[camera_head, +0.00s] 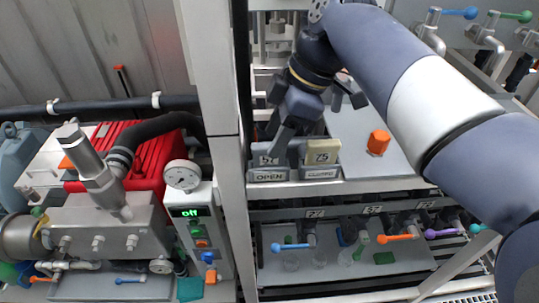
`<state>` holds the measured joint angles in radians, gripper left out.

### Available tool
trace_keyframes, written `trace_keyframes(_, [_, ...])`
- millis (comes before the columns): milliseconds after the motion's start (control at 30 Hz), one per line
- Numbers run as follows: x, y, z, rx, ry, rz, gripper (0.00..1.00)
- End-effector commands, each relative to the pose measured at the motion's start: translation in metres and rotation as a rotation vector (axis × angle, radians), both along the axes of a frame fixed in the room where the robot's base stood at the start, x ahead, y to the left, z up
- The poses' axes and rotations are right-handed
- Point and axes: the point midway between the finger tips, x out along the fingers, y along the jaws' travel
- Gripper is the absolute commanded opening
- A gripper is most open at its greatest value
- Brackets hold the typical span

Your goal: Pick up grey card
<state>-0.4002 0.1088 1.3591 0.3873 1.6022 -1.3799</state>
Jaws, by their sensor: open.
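A grey card (267,156) with a dark number on it stands upright in the left slot of a small holder, above a label reading OPEN. My gripper (288,134) is open just above and to the right of the grey card. Its dark fingers point down toward the holder and partly cover the gap between the two slots. I cannot tell whether a finger touches the card.
A beige card (322,152) stands in the right slot, labelled CLOSED. An orange knob (378,142) sits on the grey shelf to the right. A white frame post (217,110) rises to the left. Valves with coloured handles (398,238) line the lower shelf.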

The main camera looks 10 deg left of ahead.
Motion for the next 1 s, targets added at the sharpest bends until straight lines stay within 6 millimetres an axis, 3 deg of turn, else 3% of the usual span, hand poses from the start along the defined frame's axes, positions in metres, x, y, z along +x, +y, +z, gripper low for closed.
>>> trace_keyframes(300, [0.0, 0.013, -0.04, -0.002, 0.003, 0.002, 0.44])
trace_keyframes(600, [0.0, 0.014, -0.045, 0.0, 0.001, 0.0, 0.43])
trace_keyframes(1000, [0.0, 0.014, -0.045, 0.0, 0.001, 0.0, 0.1])
